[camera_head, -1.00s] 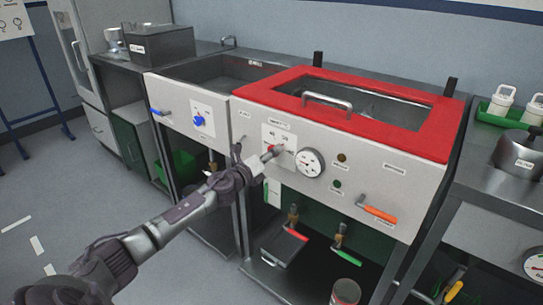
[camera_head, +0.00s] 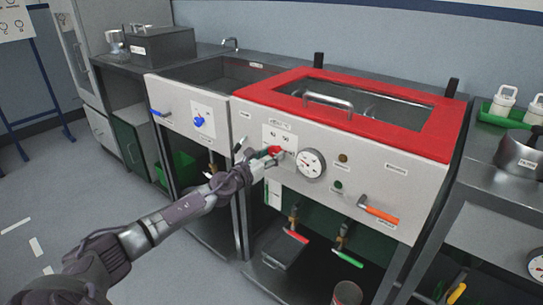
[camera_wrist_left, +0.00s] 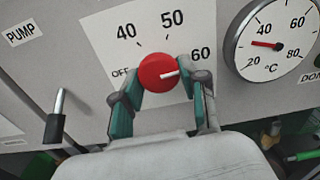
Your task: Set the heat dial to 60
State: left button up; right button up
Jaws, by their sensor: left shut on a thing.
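The red heat dial (camera_wrist_left: 157,72) sits on a white plate marked OFF, 40, 50 and 60 (camera_wrist_left: 125,50). Its white pointer line faces right, toward the 60 side and slightly below the 60 label. My left gripper (camera_wrist_left: 160,88) is shut on the dial, one teal-padded finger on each side. In the head view the dial (camera_head: 276,149) is partly covered by my left gripper (camera_head: 268,157), which reaches the panel from the lower left. My right gripper is not in view.
A round °C gauge (camera_head: 311,163) is just right of the dial; its red needle (camera_wrist_left: 264,44) points left, between 20 and 40. A lever by the PUMP label (camera_wrist_left: 58,115) stands left of the gripper. An orange-handled lever (camera_head: 379,209) sticks out farther right.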

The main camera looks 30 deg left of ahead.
pick_arm(q)
jog(key=shift+f+m, duration=0.2)
jog(key=shift+m, duration=0.2)
jog(key=o, duration=0.9)
jog(key=shift+o, duration=1.1)
jog(key=shift+r, duration=0.1)
jog(key=s+a, duration=0.1)
jog(key=s, duration=1.1)
